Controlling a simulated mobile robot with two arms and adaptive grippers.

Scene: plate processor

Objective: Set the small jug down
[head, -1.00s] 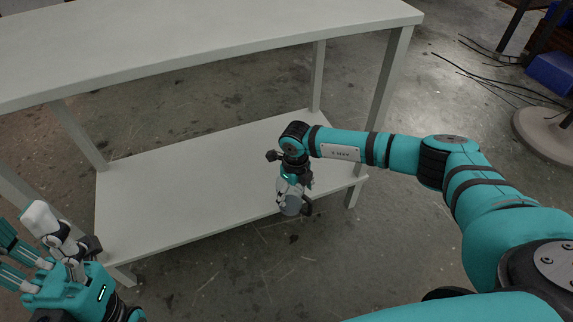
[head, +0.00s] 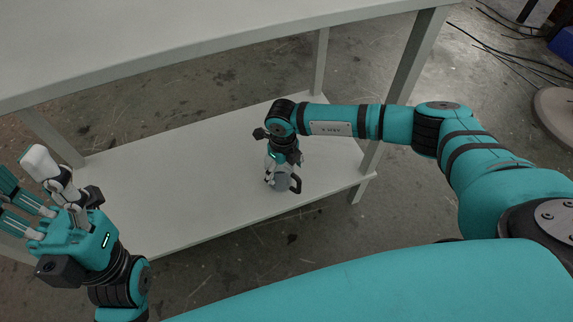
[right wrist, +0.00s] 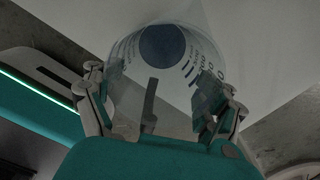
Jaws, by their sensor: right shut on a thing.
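My right gripper (head: 281,168) is shut on the jug from above. In the right wrist view the jug (right wrist: 150,60) is see-through with printed marks and a dark round patch, between the two fingers (right wrist: 160,112). My left gripper (head: 42,195) is open and empty at the left, its fingers spread.
A table leg (head: 395,95) stands right of the jug, behind my right forearm. The shelf left of the jug is bare. Dark cables (head: 510,55) lie on the floor at the upper right.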

